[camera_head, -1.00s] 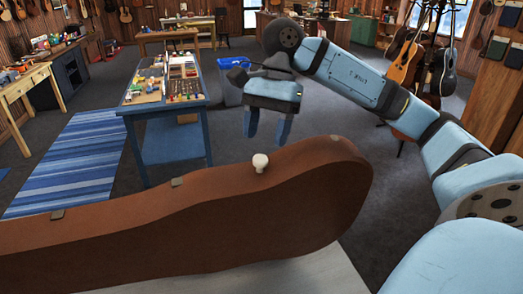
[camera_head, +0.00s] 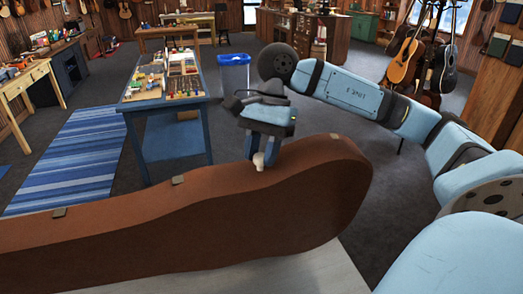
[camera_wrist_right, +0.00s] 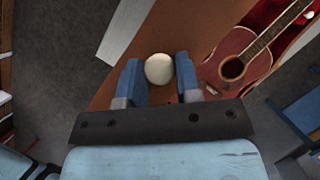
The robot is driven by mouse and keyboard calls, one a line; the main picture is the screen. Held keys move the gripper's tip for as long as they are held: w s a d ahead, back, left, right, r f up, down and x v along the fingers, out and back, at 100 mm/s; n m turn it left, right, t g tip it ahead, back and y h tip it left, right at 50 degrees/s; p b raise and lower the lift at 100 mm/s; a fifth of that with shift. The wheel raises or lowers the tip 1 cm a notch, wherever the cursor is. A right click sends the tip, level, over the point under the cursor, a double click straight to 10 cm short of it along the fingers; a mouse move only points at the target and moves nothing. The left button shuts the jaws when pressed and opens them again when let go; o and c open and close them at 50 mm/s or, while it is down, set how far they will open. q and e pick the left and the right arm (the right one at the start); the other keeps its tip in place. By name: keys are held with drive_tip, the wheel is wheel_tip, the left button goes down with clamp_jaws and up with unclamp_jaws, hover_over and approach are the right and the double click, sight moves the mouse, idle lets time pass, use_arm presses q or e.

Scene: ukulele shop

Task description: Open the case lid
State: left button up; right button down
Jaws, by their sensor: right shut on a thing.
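The brown guitar-shaped case lid (camera_head: 190,225) spans the front of the head view, with small metal fittings along its upper edge. A pale round knob (camera_head: 259,162) is at that edge. My right gripper (camera_head: 262,155) has its fingers on either side of the knob and is shut on it. In the right wrist view, the knob (camera_wrist_right: 159,69) shows between the blue fingers (camera_wrist_right: 160,82) against the brown lid (camera_wrist_right: 190,25). A reddish ukulele (camera_wrist_right: 240,60) lies in red lining beside the brown surface there; the head view hides it. My left gripper is not in view.
A grey-white tabletop (camera_head: 300,275) is under the case. Beyond it are a blue table (camera_head: 165,101) with small parts, a blue bin (camera_head: 234,72) and a striped rug (camera_head: 70,160). Guitars (camera_head: 405,62) hang at right. Open floor lies behind the case.

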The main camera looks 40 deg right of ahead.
drive_tip(key=w+d+b, duration=0.2)
drive_tip(key=w+d, duration=0.4)
drive_tip(key=w, duration=0.5)
drive_tip(key=shift+w+d+r, duration=0.25)
drive_tip(key=shift+w, duration=0.05)
drive_tip(key=c, duration=1)
unclamp_jaws()
drive_tip(key=shift+o, duration=0.9)
drive_tip(key=shift+w+a, duration=0.15)
